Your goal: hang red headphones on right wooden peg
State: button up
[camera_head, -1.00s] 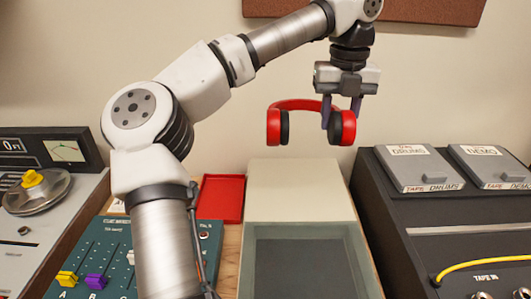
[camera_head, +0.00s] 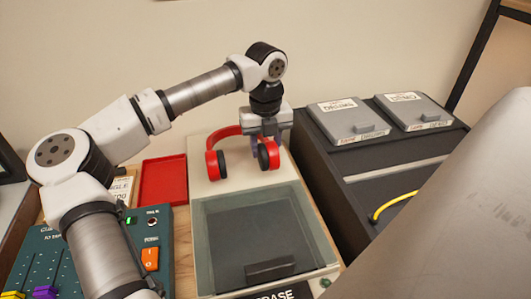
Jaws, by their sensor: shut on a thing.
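The red headphones (camera_head: 218,164) hang upright from my gripper (camera_head: 265,140), with the red band on top and the dark-padded ear cups below. My gripper points down and is shut on them at the right side, near the right ear cup. The fingertips are partly hidden by the headphones. In the picture they overlap the cream rear part of the box on the desk; I cannot tell how high above it they are. No wooden peg is in view.
The cream box (camera_head: 200,190) has a clear-topped dark compartment in front. A red tray (camera_head: 163,182) and a teal mixer (camera_head: 120,245) lie left. A black unit (camera_head: 320,150) with grey tape boxes and a yellow cable (camera_head: 395,203) stands right. The lower right is blocked.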

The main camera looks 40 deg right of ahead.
jog(key=shift+f, duration=1.7)
jog(key=o, duration=1.1)
jog(key=shift+r, duration=0.1)
jog(key=shift+r, duration=0.1)
jog(key=r, duration=0.6)
jog(key=r+b, duration=0.1)
jog(key=r, duration=0.6)
jog(key=shift+a+r, duration=0.2)
jog(key=shift+r, duration=0.1)
